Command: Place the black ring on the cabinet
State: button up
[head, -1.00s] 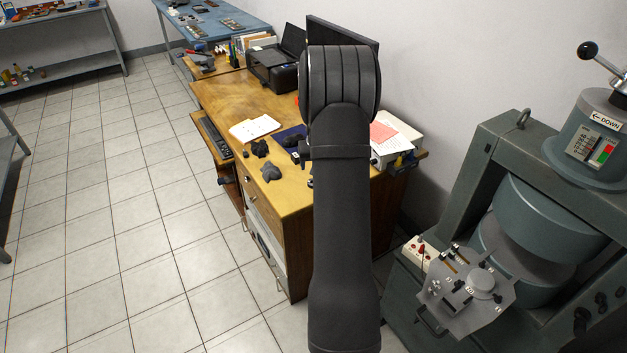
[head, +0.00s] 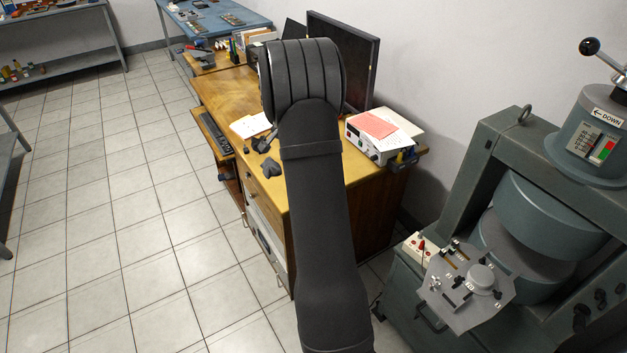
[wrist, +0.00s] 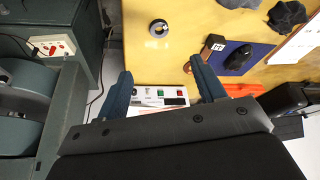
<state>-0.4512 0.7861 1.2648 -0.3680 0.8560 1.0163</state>
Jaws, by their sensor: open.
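The black ring (wrist: 158,28) lies flat on the yellow wooden desk top in the wrist view, with a light centre. In the head view my arm hides the place where it lies. My gripper (wrist: 161,68) is open and empty, its two dark blue fingers spread above the desk. The ring is beyond the fingertips, towards the top of the wrist view, and is not touched. A grey-green cabinet-like base (head: 402,292) stands right of the desk beneath the big magnet; it also shows at left in the wrist view (wrist: 88,45). I cannot tell for sure that this is the cabinet named.
A white instrument box (wrist: 150,97) with papers lies under my fingers. A small dark block (wrist: 213,44), a black mouse-like thing (wrist: 238,58) on a blue pad and dark lumps (wrist: 287,15) lie right of the ring. A white switch box (wrist: 52,46) sits on the grey-green base.

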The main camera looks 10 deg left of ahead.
jog(key=shift+m, duration=0.3)
jog(key=x, duration=1.7)
jog(key=shift+d, duration=0.15)
jog(key=c, duration=1.2)
jog(key=shift+o, duration=0.2)
jog(key=shift+r, duration=0.15)
jog(key=shift+r, duration=0.3)
jog(key=r, duration=0.3)
jog(key=shift+d+r, duration=0.4)
jog(key=s+d+r, duration=0.2)
jog(key=d+r, duration=0.4)
jog(key=d, duration=0.4)
jog(key=shift+s+d+r, duration=0.15)
jog(key=shift+s+d, duration=0.15)
jog(key=shift+s, duration=0.1)
